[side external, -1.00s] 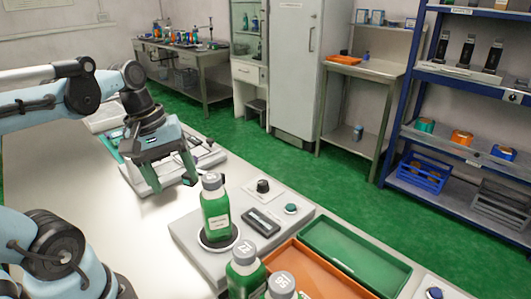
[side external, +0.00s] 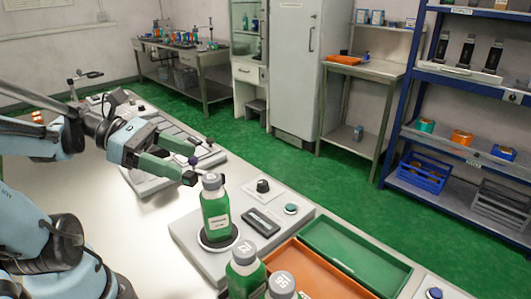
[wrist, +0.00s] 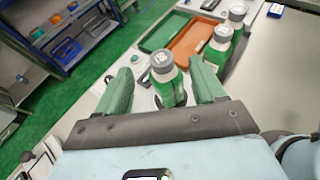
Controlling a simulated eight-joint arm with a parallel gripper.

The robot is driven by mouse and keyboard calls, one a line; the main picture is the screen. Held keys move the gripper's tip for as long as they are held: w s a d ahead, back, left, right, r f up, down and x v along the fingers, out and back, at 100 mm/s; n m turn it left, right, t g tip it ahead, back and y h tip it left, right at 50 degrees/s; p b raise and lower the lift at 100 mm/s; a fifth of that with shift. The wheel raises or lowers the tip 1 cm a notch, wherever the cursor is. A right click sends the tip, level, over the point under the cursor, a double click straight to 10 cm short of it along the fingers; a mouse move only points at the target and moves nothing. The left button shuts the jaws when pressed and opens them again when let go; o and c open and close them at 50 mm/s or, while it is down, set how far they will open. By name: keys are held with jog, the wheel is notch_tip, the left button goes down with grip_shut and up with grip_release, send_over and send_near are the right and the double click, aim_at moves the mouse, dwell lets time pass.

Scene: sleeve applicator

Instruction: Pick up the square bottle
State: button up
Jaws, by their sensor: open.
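A green square bottle (side external: 215,212) with a grey cap and white label stands upright on the round plate of a grey device (side external: 188,240). My gripper (side external: 192,169) is open and level, with its green fingers pointing at the bottle from the left at about cap height. In the wrist view the bottle (wrist: 167,80) shows between the two spread fingers of my gripper (wrist: 163,82), a little beyond their tips. No contact is visible. Two similar bottles (side external: 244,272) (side external: 281,287) stand at the bottom of the side view, partly cut off.
An orange tray (side external: 310,275) and a green tray (side external: 356,254) lie to the right of the device. Another bench machine (side external: 170,155) lies behind my gripper.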

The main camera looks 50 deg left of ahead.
aim_at(213, 183)
jog(key=shift+w+d+f, duration=1.15)
jog(key=shift+d+f, duration=0.15)
jog(key=shift+d, duration=0.05)
jog(key=shift+w+d+f, duration=1.15)
jog(key=shift+d+f, duration=0.15)
grip_shut()
